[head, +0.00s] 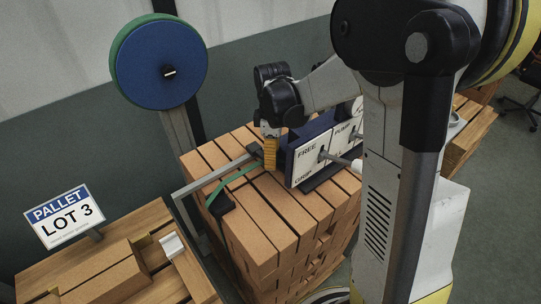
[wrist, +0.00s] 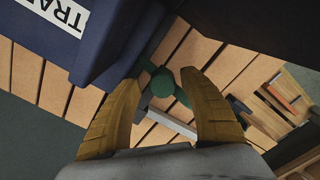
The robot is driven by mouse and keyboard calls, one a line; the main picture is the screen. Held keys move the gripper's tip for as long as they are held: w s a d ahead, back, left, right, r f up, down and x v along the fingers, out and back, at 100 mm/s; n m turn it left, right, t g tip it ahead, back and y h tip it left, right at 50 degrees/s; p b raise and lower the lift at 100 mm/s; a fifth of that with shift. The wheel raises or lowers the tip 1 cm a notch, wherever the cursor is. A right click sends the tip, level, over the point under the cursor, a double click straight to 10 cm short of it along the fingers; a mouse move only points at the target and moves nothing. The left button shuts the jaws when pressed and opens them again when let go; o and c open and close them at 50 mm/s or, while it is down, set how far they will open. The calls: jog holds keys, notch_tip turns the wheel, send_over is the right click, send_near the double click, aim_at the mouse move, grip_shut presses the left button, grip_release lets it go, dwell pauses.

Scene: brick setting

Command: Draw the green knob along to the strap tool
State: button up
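In the wrist view the green knob (wrist: 162,83) has a round top with short green arms around it. My gripper (wrist: 165,90) is open, its two yellow fingers on either side of the knob with gaps to it. In the head view my gripper (head: 270,152) points down at the brick stack, and the knob is hidden there. A green strap (head: 233,180) runs from a black fitting (head: 221,202) on the stack's left edge towards my gripper. A dark blue device with white panels (head: 307,160) stands right of my gripper; I cannot tell which part is the strap tool.
The brick stack (head: 262,220) fills the middle. A grey bar (head: 212,175) crosses its left side. A blue reel (head: 165,62) stands behind. A navy block (wrist: 120,40) is close to the left finger.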

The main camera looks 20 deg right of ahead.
jog(key=shift+r, duration=0.1)
dwell(0.3)
notch_tip(320, 180, up, 12)
dwell(0.4)
dwell(0.3)
jog(key=s+a+m+t, duration=0.2)
jog(key=s+m+t, duration=0.2)
jog(key=s+m, duration=0.3)
jog(key=s+a+m+t, duration=0.3)
jog(key=s+m, duration=0.2)
jog(key=s, duration=0.4)
jog(key=f+b, duration=0.5)
jog(key=shift+d+b, duration=0.2)
jog(key=shift+b, duration=0.2)
